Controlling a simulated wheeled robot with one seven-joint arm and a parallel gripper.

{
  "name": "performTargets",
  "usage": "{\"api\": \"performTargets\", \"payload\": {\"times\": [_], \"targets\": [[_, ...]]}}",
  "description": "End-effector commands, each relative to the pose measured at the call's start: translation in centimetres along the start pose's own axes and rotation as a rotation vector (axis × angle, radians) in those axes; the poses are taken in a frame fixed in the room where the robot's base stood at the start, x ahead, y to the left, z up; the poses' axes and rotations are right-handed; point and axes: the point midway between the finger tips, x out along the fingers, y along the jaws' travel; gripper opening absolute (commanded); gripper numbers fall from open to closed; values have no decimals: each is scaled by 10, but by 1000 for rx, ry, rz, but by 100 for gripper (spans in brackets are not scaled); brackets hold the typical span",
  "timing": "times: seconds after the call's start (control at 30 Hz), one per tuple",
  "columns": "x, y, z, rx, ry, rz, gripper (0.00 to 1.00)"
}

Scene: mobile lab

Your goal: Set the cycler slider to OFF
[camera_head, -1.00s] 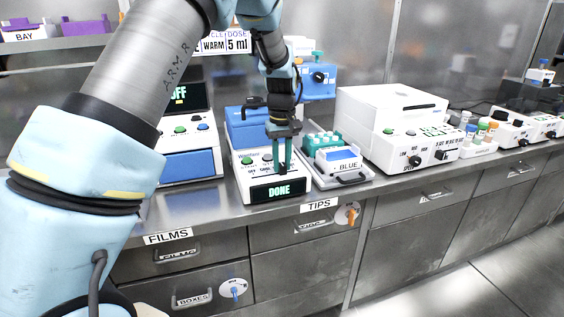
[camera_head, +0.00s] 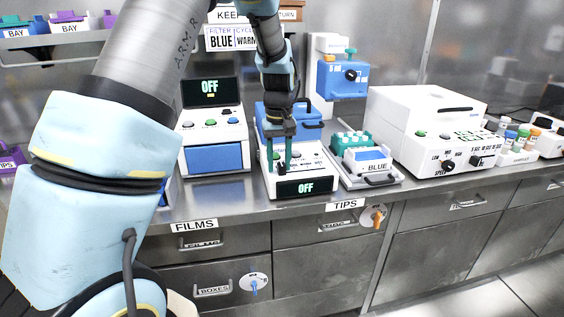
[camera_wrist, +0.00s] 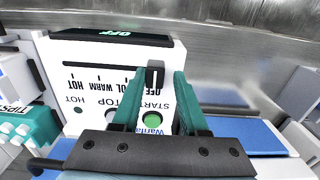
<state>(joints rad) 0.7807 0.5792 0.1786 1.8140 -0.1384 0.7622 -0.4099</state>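The cycler (camera_head: 312,157) is a white and blue machine on the bench, and its front display (camera_head: 305,187) reads OFF. In the wrist view its slider knob (camera_wrist: 155,75), a black block, stands at the OFF end of the slot. The slot (camera_wrist: 100,65) runs left past COOL, WARM and HOT labels. My gripper (camera_wrist: 160,78) is open, with its two green fingers on either side of the knob and a visible gap on the right. The green START button (camera_wrist: 152,120) shows between the fingers. In the head view my gripper (camera_head: 279,168) points down over the cycler's front panel.
Left of the cycler stands another white machine (camera_head: 215,133) with a screen reading OFF. To the right are a tray labelled BLUE (camera_head: 370,179) and a large white machine (camera_head: 425,109) with knobs. A blue dispenser (camera_head: 342,80) stands behind. Drawers (camera_head: 300,236) line the bench front.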

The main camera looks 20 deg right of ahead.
Motion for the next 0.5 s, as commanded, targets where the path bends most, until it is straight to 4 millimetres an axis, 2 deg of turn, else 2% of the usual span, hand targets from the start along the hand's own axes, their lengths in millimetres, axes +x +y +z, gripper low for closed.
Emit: {"api": "performTargets", "payload": {"times": [0.03,0.13,0.37,0.5], "targets": [[0,0,0,0,0,0,48],[0,1,0,0,0,1,57],[0,2,0,1,1,2,57],[-10,2,0,1,3,4,57]]}}
